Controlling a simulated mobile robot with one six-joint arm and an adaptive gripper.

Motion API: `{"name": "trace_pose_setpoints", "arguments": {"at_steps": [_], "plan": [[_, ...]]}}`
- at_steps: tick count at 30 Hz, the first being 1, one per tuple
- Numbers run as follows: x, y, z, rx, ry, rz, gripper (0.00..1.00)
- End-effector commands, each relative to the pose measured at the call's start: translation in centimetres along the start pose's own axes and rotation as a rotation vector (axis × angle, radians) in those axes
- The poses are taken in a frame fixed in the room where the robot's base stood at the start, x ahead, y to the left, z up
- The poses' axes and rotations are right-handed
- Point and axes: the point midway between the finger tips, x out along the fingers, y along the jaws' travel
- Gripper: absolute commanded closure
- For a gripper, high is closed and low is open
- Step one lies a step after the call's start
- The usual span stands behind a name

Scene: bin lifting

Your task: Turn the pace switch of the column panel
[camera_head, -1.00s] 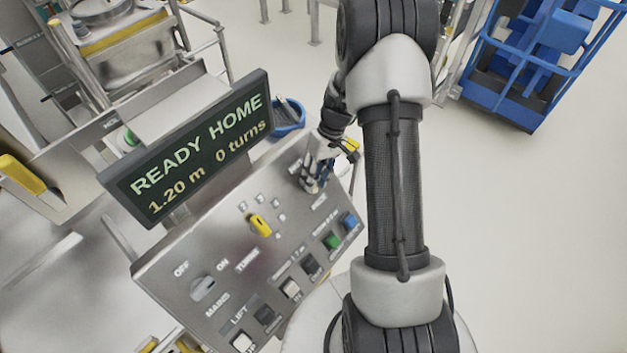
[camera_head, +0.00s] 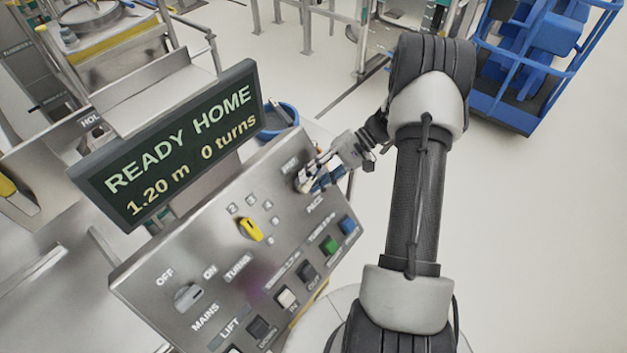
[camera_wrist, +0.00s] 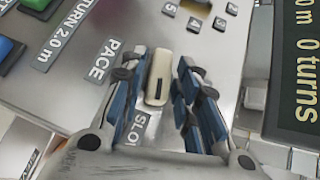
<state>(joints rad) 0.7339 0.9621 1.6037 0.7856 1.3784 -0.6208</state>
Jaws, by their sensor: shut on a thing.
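The pace switch (camera_wrist: 161,74) is a cream knob with a dark line, on the grey column panel (camera_head: 215,235). In the wrist view it sits between the two blue-padded fingers of my gripper (camera_wrist: 158,82). Its line points toward the partly covered SLOW label (camera_wrist: 139,126); the PACE label (camera_wrist: 103,61) is left of it. In the head view my gripper (camera_head: 308,182) is at the panel's upper right, reaching in from the right, and its fingers mostly hide the knob. My gripper is shut on the switch.
A yellow turns knob (camera_head: 250,229), a grey mains switch (camera_head: 188,297) and several push buttons, one green (camera_head: 328,245), share the panel. The display (camera_head: 175,145) reads READY HOME, 1.20 m, 0 turns. A blue bin (camera_head: 278,121) stands behind; open floor lies right.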

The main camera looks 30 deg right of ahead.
Motion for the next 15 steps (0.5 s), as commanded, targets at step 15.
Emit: {"name": "trace_pose_setpoints", "arguments": {"at_steps": [15], "plan": [[0.3, 0.61, 0.17, 0.146, -0.006, -0.165, 0.95]]}}
